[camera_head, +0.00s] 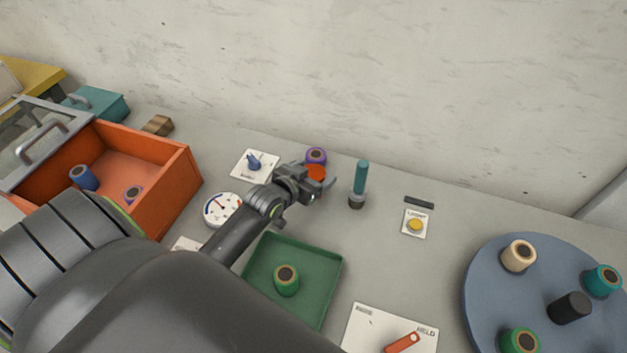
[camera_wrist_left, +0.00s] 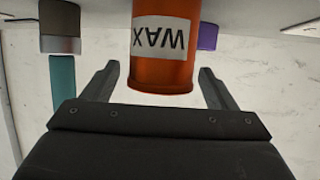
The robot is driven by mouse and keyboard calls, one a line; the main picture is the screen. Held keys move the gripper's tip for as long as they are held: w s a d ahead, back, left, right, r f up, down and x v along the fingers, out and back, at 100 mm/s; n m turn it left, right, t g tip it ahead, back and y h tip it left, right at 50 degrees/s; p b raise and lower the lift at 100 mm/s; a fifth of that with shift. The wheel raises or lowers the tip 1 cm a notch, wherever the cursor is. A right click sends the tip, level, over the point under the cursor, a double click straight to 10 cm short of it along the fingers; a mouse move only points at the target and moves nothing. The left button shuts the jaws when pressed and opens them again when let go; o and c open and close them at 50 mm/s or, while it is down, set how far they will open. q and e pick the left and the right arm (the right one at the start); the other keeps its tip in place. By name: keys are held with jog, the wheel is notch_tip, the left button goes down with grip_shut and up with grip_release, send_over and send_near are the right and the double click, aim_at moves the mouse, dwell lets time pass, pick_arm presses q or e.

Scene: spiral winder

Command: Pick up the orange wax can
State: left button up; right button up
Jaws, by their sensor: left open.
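The orange wax can (camera_head: 315,171) stands on the grey bench near the wall, partly hidden by my left gripper (camera_head: 320,183) in the head view. In the left wrist view the can (camera_wrist_left: 161,72) shows large, with a white label reading WAX upside down. My left gripper (camera_wrist_left: 160,84) is open, with one finger on each side of the can's near end. Gaps show between the can and both fingers. My right gripper is not in view.
A purple spool (camera_head: 316,155) stands just behind the can. A green tray (camera_head: 328,280) lies in front.

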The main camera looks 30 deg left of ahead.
pick_arm(q)
jog(key=shift+x, duration=1.05)
jog(key=c, duration=1.2)
jog(key=shift+o, duration=0.2)
jog(key=shift+r, duration=0.1)
